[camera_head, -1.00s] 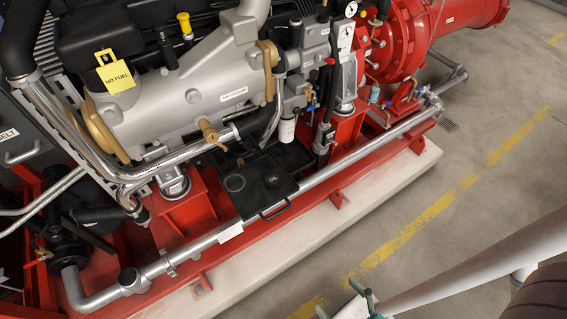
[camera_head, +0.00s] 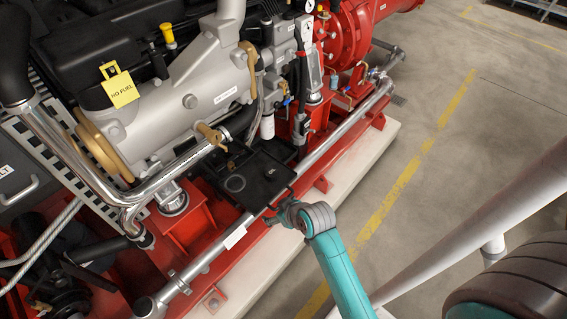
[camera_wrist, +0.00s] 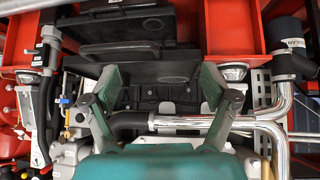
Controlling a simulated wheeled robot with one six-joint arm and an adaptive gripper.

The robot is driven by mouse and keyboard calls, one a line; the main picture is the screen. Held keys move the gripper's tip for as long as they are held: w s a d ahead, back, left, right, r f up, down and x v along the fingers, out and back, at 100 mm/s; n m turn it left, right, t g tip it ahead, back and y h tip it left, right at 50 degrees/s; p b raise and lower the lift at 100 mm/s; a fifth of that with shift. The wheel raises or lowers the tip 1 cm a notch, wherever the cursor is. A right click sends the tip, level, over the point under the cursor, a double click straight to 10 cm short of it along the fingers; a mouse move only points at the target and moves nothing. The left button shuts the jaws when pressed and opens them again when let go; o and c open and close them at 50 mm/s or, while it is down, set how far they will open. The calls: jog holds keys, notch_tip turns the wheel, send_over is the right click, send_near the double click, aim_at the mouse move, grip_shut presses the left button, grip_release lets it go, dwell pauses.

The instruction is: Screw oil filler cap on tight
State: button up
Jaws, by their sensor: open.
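A yellow cap-like piece (camera_head: 167,36) stands upright on the dark top of the engine at the back left in the head view. I take it for the oil filler cap but cannot be sure, nor tell how tight it sits. My gripper (camera_head: 280,216) is far from it, low at the front edge of the black tray (camera_head: 262,171). In the wrist view my gripper (camera_wrist: 161,78) has its two fingers wide apart with nothing held between them. The yellow piece cannot be made out in the wrist view.
A yellow "NO FUEL" tag (camera_head: 122,91) hangs left of the yellow piece. The silver engine housing (camera_head: 190,98), a brass-coloured valve (camera_head: 210,135) and a long silver pipe (camera_head: 335,137) lie around the tray. The concrete floor (camera_head: 440,190) at right is mostly free.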

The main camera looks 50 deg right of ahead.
jog(key=n+g+y, duration=0.1)
jog(key=g, duration=0.1)
send_near(273, 172)
jog(key=shift+x, duration=4.7)
jog(key=shift+w, duration=0.1)
